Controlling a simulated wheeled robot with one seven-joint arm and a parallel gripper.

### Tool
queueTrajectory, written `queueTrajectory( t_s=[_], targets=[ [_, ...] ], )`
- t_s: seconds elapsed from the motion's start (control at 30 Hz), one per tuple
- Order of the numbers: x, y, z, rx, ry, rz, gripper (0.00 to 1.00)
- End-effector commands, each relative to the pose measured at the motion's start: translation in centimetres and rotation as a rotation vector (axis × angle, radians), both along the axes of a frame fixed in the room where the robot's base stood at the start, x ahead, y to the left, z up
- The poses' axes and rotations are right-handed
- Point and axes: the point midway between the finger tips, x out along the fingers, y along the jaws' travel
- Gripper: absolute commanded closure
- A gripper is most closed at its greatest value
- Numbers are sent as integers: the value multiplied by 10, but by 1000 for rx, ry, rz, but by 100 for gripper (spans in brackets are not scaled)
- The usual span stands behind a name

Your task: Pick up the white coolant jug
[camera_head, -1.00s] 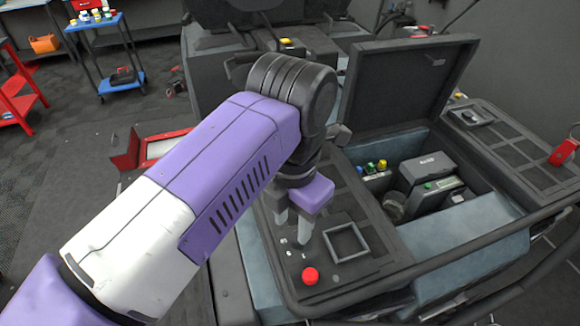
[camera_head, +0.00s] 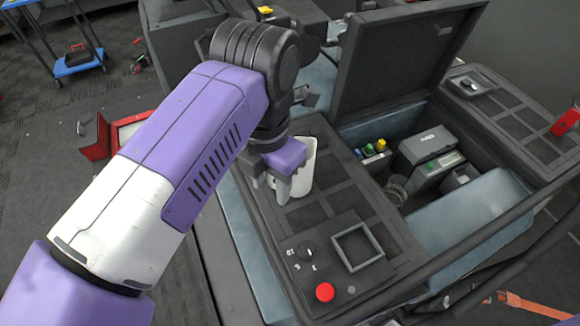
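A white coolant jug (camera_head: 305,165) stands upright on the dark panel of the console, partly hidden by my wrist and gripper. Its right side and part of its rim show. My gripper (camera_head: 272,184) points down at the jug's left front side, close to it. Its two pale fingers are apart, with no object clearly seen between them. I cannot tell whether a finger touches the jug.
A red button (camera_head: 325,292) and a square frame (camera_head: 357,247) sit on the console in front. An open bay to the right holds a grey device (camera_head: 425,150) and coloured caps. Its raised lid (camera_head: 405,60) stands behind. A red toolbox is at the left.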

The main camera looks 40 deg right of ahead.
Motion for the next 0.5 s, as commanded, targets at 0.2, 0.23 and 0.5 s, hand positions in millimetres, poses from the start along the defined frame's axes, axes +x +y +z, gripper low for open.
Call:
queueTrajectory(
  t_s=[0.2,0.23,0.5],
  targets=[
    [-3,-2,-18,-3,3,0,61],
    [-4,-2,-22,-3,3,0,61],
    [-6,-2,-56,0,2,2,61]
  ],
)
